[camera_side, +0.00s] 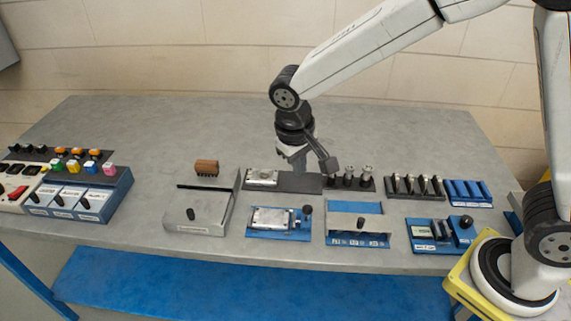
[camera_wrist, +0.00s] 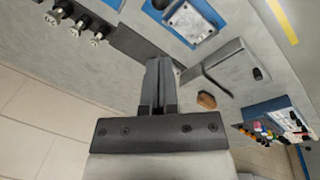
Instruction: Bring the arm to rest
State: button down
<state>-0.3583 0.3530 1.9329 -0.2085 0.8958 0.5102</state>
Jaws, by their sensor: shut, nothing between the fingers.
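My gripper (camera_side: 297,156) hangs from the bent white arm, above the rear middle of the grey bench, pointing down. In the wrist view its fingers (camera_wrist: 158,66) are together, with nothing between them. In the side view a dark plate (camera_side: 298,183) lies on the bench just in front of and below the gripper. I cannot tell exactly how high the fingertips are above it.
A grey bench (camera_side: 120,125) carries a brown block (camera_side: 207,168), a blue latch fixture (camera_side: 272,222), dark upright pegs (camera_side: 415,187) and a switch panel (camera_side: 80,194) at left. A yellow-rimmed base stands at right. The rear bench is clear.

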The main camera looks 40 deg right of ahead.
jog(key=s+d+f+t+y, duration=0.1)
jog(key=s+d+f+t, duration=0.1)
jog(key=s+d, duration=0.9)
jog(key=shift+d+f+y, duration=0.4)
jog(key=shift+f, duration=0.4)
jog(key=w+d+m+y, duration=0.4)
jog(key=w+m+y, duration=0.2)
jog(key=m, duration=1.3)
jog(key=shift+w+f+y, duration=0.2)
jog(key=shift+f+y, duration=0.05)
jog(key=shift+y, duration=0.55)
